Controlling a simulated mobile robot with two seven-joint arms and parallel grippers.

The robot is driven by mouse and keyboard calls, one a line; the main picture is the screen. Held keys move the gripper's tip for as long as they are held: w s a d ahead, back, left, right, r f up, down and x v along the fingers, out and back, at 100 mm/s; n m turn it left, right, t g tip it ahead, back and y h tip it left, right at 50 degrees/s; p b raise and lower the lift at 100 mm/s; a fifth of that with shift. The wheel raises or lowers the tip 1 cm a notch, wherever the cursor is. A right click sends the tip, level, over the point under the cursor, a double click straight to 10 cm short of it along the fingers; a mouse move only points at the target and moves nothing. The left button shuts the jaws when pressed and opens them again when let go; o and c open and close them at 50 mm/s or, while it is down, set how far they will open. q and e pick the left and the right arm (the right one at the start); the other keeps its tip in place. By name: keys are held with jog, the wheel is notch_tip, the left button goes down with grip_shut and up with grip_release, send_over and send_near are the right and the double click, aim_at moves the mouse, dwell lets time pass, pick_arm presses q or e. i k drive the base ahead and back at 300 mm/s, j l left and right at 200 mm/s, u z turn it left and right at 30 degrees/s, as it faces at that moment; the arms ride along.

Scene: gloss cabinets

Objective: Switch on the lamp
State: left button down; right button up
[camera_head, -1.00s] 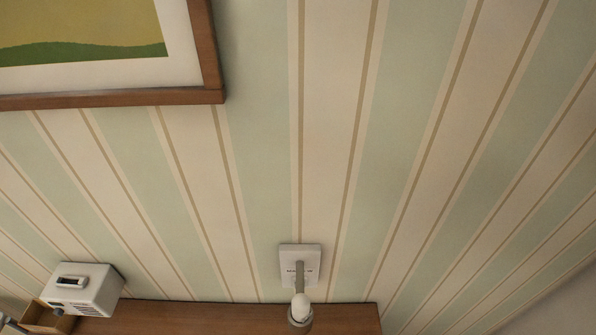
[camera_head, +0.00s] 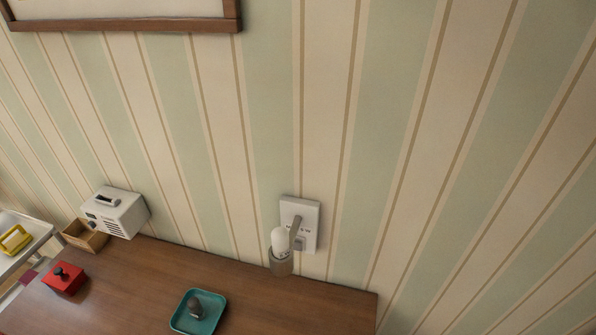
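The lamp (camera_head: 281,248) is a small wall fixture with a pale bulb-like top and a grey cup below it. It is joined by a short arm to a white wall plate (camera_head: 311,218) above the back edge of the wooden top. No glow shows on it. A red box with a dark knob (camera_head: 66,278) sits on the wooden top at the left; I cannot tell whether it is a switch. Neither of my grippers is in view.
A wooden top (camera_head: 255,293) runs along the striped wall. A teal tray (camera_head: 217,318) holds a dark grey object. A white box (camera_head: 121,217), an open brown box (camera_head: 87,238) and a yellow-handled item (camera_head: 15,240) are at the left. A picture frame (camera_head: 130,25) hangs above.

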aim_at(297, 247)
jog(key=i, duration=0.65)
jog(key=j+z, duration=0.85)
jog(key=k+j+z, duration=0.15)
jog(key=j+z, duration=0.25)
jog(key=k+j+z, duration=0.1)
jog(key=j+z, duration=0.15)
jog(key=z, duration=0.2)
